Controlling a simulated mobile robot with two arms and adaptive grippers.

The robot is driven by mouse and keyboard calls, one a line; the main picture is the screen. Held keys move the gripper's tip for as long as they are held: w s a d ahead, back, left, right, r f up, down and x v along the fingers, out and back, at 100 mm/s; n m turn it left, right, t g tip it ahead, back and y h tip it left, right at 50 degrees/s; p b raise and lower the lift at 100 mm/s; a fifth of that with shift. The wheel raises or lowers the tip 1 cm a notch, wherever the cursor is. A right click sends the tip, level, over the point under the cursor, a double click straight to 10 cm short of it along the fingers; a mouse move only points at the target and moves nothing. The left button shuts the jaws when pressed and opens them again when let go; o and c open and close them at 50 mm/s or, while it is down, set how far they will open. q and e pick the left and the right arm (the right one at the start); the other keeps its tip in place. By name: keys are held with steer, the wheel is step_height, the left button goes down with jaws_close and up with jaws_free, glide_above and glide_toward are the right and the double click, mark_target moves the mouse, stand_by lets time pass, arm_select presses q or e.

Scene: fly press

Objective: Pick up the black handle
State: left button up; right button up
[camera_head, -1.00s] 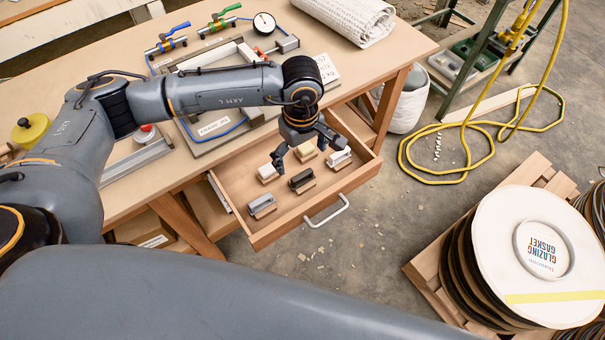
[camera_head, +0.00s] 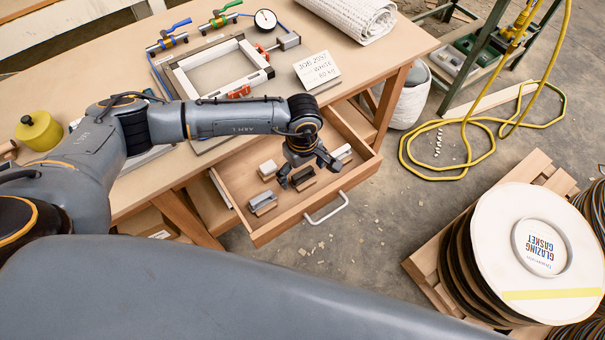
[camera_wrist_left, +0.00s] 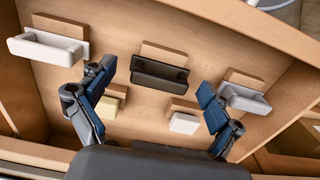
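The black handle (camera_head: 302,177) stands on a small wooden block in the open drawer (camera_head: 271,226). It also shows in the left wrist view (camera_wrist_left: 159,75), whole and unobstructed, at the upper middle. My left gripper (camera_head: 307,178) is over the drawer, right at the black handle in the head view. In the left wrist view my left gripper (camera_wrist_left: 152,90) has its fingers spread wide, with nothing between the pads; the black handle lies between and a little beyond them. Contact is not visible. My right gripper is not in view.
Grey handle (camera_head: 262,199), cream handle (camera_head: 267,167) and white handle (camera_head: 341,152) share the drawer. In the wrist view, a handle (camera_wrist_left: 45,49) and another (camera_wrist_left: 244,98) sit near my fingers. The drawer pull (camera_head: 327,211) sticks out in front. The workbench (camera_head: 135,70) holds a frame.

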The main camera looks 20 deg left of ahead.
arm_select(q)
steer(key=c, duration=0.7)
steer(key=shift+c, duration=1)
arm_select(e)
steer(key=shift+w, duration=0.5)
